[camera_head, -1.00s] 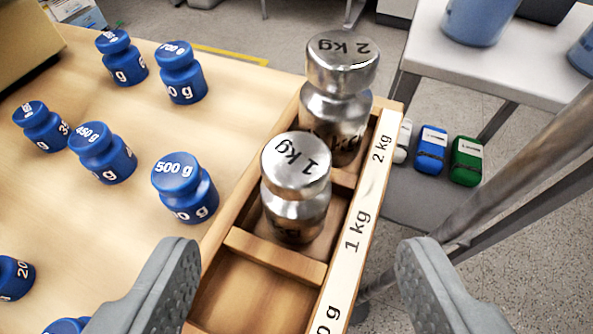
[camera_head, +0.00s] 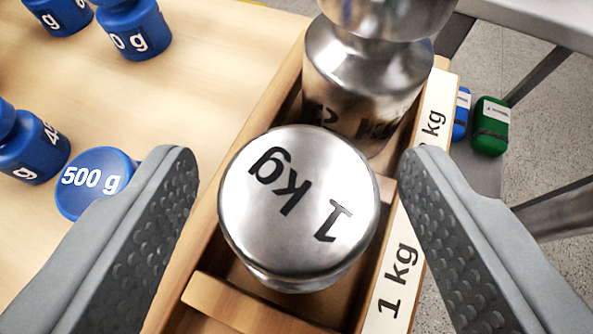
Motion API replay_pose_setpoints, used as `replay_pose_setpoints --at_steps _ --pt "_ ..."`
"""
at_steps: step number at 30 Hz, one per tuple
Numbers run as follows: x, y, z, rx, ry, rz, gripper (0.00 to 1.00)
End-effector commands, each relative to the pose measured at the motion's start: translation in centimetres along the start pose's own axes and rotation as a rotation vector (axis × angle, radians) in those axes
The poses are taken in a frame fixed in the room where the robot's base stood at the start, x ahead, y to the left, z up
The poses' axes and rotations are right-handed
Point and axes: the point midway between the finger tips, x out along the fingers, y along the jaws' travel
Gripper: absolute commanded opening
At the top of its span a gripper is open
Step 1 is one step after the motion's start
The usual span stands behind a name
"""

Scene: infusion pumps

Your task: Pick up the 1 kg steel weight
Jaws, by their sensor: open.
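The 1 kg steel weight (camera_head: 298,205) is a shiny knobbed cylinder with "1 kg" printed on its top. It stands upright in the compartment labelled 1 kg of a wooden rack (camera_head: 225,308). My gripper (camera_head: 290,165) is open, with one grey finger to the left of the weight's knob and one to the right. Gaps show between the knob and both fingers. The knob hides most of the weight's lower body.
The larger 2 kg steel weight (camera_head: 365,85) stands in the compartment directly behind. A blue 500 g weight (camera_head: 93,185) is on the wooden table close to the left finger, with several other blue weights farther left. The compartment in front looks empty.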

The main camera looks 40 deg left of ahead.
Motion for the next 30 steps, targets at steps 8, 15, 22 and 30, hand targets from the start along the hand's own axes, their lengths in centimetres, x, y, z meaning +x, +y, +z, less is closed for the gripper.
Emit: replay_pose_setpoints --at_steps 8,15,22,30 --pt "1.05 0.00 -0.01 0.001 0.001 0.000 0.62" --pt "1.02 0.01 -0.01 0.000 0.001 0.000 0.44" --pt "1.01 0.01 -0.01 0.001 0.000 0.000 0.00" --pt "0.97 0.01 -0.16 0.000 0.003 0.000 0.00"
